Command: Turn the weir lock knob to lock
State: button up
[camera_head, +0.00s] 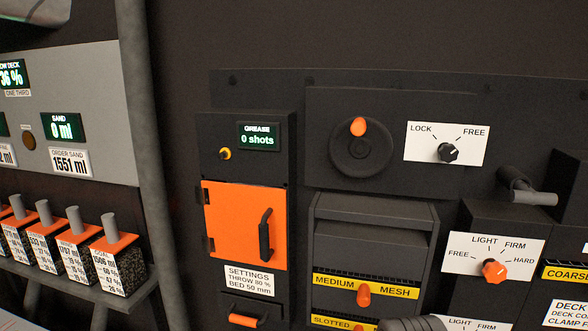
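The weir lock knob (447,152) is a small black knob on a white label plate (418,146). The plate reads LOCK at upper left and FREE at upper right. The knob's pointer seems to be turned to the right, toward the FREE side, but it is small and dark. The plate sits on a dark panel, right of a round black handwheel (361,157) with an orange grip (358,126). I cannot make out my gripper in this view, and nothing touches the knob.
A grey cylindrical lever (517,185) juts out to the lower right of the knob. Below are an orange LIGHT/FIRM/HARD knob (494,271) and a MEDIUM MESH drawer front (367,287). An orange door (237,224) is left. The space before the knob looks clear.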

aim_at(448, 153)
jog(key=z, duration=0.6)
jog(key=k, duration=0.95)
jog(key=z, duration=0.2)
jog(key=i, duration=0.45)
jog(key=u, duration=1.85)
